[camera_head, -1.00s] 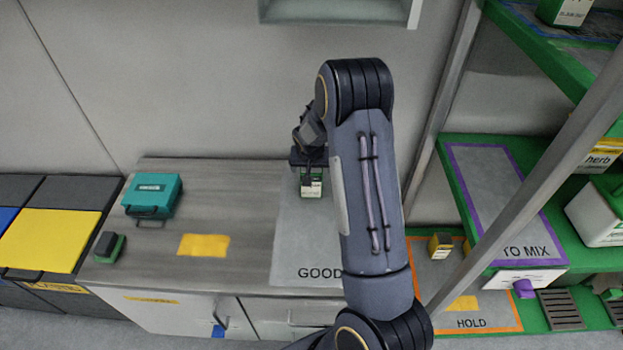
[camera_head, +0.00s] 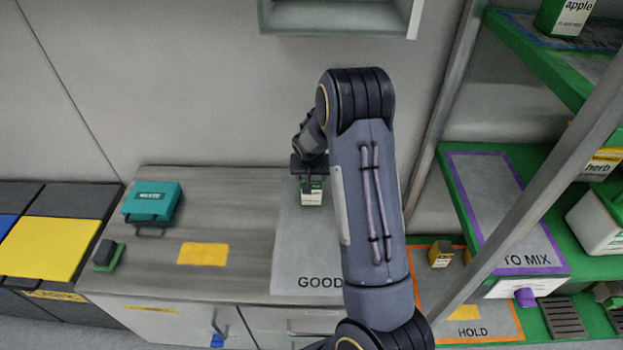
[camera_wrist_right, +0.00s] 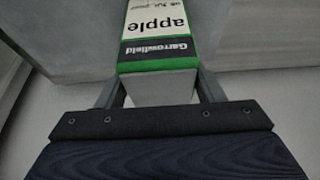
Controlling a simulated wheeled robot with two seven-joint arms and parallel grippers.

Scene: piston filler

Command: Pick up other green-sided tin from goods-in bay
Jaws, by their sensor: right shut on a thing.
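The green-sided tin (camera_head: 312,194) is at the back of the grey goods-in mat (camera_head: 308,255) on the bench, its white label facing front. My right gripper (camera_head: 311,172) reaches in from above and is shut on the tin. In the right wrist view the tin (camera_wrist_right: 158,35) shows its label, upside down, reading "Garrowfield" and "apple". There the right gripper's fingers (camera_wrist_right: 158,82) lie on either side of the tin. I cannot tell whether the tin's base touches the mat. My right arm hides part of the mat. My left gripper is not in view.
A teal case (camera_head: 150,201), a yellow patch (camera_head: 202,254) and a small green-and-black block (camera_head: 108,255) are on the bench to the left. A shelf post (camera_head: 540,190) and green shelving with a TO MIX mat (camera_head: 500,205) stand to the right. A wall box (camera_head: 340,17) hangs above.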

